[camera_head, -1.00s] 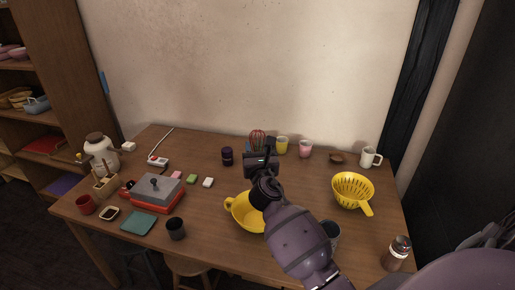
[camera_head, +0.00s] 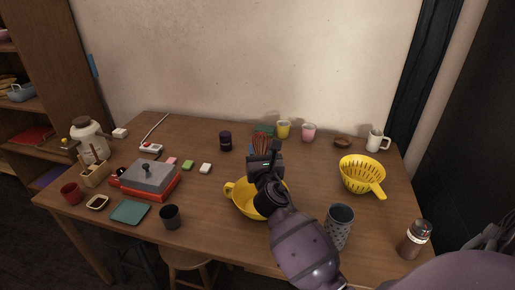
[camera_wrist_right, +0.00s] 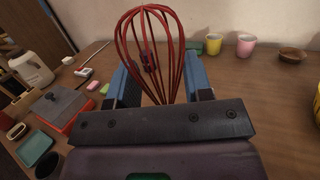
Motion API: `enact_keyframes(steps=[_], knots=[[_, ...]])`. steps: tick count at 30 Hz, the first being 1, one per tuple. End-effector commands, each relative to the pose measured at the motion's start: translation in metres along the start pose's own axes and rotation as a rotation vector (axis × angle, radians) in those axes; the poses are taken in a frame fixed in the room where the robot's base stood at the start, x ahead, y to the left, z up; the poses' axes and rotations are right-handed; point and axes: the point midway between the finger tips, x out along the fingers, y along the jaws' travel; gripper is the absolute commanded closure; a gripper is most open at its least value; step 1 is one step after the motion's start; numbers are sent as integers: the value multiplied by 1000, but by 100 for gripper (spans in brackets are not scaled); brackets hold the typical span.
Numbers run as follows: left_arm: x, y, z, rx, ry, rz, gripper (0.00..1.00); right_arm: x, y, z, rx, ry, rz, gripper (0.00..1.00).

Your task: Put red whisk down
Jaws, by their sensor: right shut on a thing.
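The red whisk (camera_head: 262,143) has a cage of red wire loops. It shows large and upright in the right wrist view (camera_wrist_right: 158,50), between the two blue-lined fingers. My right gripper (camera_head: 264,158) is shut on it; the fingers reach away from me above the middle of the table (camera_head: 310,180). The whisk's handle is hidden behind the gripper body. I cannot tell whether the whisk touches the table. My left gripper is not in view.
A yellow bowl (camera_head: 243,204) sits just below my right gripper. A yellow colander (camera_head: 362,172) and a grey perforated cup (camera_head: 339,226) stand to the right. Yellow (camera_head: 283,129) and pink (camera_head: 308,132) cups stand behind. Table left of the gripper is partly clear.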

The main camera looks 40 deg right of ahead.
Motion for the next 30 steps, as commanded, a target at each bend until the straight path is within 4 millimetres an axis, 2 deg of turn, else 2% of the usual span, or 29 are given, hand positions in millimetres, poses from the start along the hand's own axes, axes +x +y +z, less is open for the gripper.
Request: enact_keyframes(steps=[1, 12, 18, 28, 29, 30], knots=[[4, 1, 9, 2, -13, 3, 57, -2, 0, -13, -3, 7, 1, 77], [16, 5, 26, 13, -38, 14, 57, -7, 0, -43, -3, 6, 0, 77], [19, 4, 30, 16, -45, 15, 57, -7, 0, -48, -2, 3, 0, 77], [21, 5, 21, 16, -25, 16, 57, -7, 0, -46, 0, -1, 0, 77], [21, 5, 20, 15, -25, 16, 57, -7, 0, -47, 0, 0, 0, 52], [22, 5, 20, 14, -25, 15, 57, -7, 0, -47, 0, 0, 0, 46]])
